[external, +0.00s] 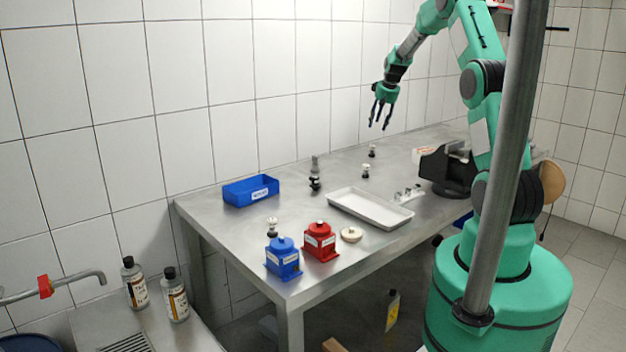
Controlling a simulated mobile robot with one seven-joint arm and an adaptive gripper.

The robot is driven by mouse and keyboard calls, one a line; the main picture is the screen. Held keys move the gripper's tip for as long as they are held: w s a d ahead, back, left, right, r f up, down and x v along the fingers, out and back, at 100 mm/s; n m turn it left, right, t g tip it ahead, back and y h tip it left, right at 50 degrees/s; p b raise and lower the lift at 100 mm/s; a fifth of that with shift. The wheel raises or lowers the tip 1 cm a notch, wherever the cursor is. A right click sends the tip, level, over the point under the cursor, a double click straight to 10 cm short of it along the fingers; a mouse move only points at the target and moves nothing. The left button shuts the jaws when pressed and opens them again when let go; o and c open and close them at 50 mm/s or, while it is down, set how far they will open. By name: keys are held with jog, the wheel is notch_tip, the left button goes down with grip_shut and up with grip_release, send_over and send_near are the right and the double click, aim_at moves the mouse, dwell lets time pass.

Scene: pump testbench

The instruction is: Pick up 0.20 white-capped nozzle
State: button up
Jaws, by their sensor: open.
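My gripper (379,122) is open and empty. It points down, in the air above the back part of the steel table. Small white-topped nozzle-like pieces stand on the table: one near the back (372,151), one a little nearer (366,171), and one at the front left behind the blue block (272,227). The back two are the closest to my gripper, and it is well above them. Any size markings are too small to read, so I cannot tell which is the 0.20 nozzle.
The steel table (300,283) also bears a blue bin (251,191), a dark upright fitting (315,174), a white tray (371,209), a blue block (283,258), a red block (320,241), a round beige piece (351,235) and a black device (447,170). A tiled wall stands behind.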

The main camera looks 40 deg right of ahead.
aim_at(373, 146)
jog(key=shift+w+d+f, duration=0.25)
jog(key=shift+d+f, duration=0.6)
jog(key=shift+d, duration=0.2)
jog(key=shift+b+x, duration=0.7)
jog(key=shift+x, duration=3.55)
jog(key=shift+f, duration=0.15)
jog(key=shift+b+x, duration=0.8)
jog(key=shift+x, duration=1.7)
jog(key=shift+a, duration=0.15)
jog(key=c, duration=1.1)
